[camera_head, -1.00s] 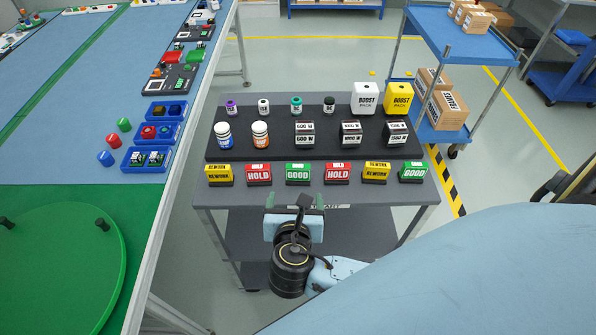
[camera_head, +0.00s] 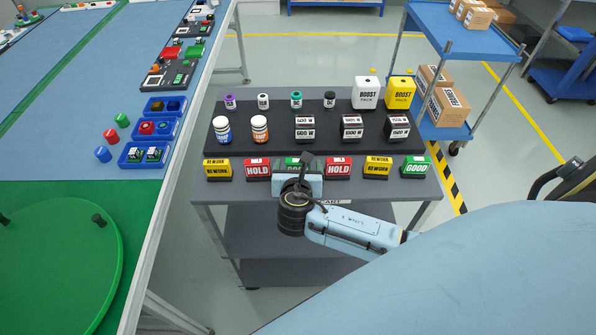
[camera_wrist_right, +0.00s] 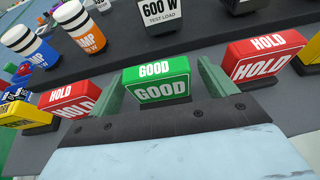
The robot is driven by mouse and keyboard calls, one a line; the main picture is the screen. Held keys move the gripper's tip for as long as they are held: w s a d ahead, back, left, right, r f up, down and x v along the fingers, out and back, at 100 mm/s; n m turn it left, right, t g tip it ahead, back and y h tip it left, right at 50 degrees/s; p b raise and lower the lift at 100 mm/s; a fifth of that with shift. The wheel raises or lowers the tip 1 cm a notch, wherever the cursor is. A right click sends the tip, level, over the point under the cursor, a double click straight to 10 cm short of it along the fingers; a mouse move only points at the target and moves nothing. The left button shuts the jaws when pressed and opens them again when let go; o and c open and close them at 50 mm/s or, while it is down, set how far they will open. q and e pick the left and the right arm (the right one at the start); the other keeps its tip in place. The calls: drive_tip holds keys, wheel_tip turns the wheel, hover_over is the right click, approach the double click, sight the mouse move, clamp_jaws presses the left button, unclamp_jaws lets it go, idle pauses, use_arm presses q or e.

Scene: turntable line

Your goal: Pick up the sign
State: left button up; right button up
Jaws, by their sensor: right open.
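Along the cart's front edge stands a row of small signs. A green GOOD sign (camera_wrist_right: 157,82) stands between the open fingers of my right gripper (camera_wrist_right: 160,92) in the right wrist view, with a finger on each side. In the head view my right gripper (camera_head: 297,170) covers most of this sign (camera_head: 293,161). Red HOLD signs stand to its left (camera_head: 257,169) and right (camera_head: 338,168). Yellow REWORK signs stand at the far left (camera_head: 217,170) and right (camera_head: 377,168), and another green GOOD sign (camera_head: 415,167) is at the right end. My left gripper does not show.
Behind the signs, a dark raised tray (camera_head: 275,147) holds bottles, weight blocks and white (camera_head: 366,93) and yellow (camera_head: 399,93) BOOST packs. A long table with a green turntable (camera_head: 60,265) is on the left. A blue cart (camera_head: 450,35) with boxes stands behind right.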

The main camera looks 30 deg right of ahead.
drive_tip(key=shift+c, duration=0.3)
drive_tip(key=c, duration=1)
drive_tip(key=shift+c, duration=0.3)
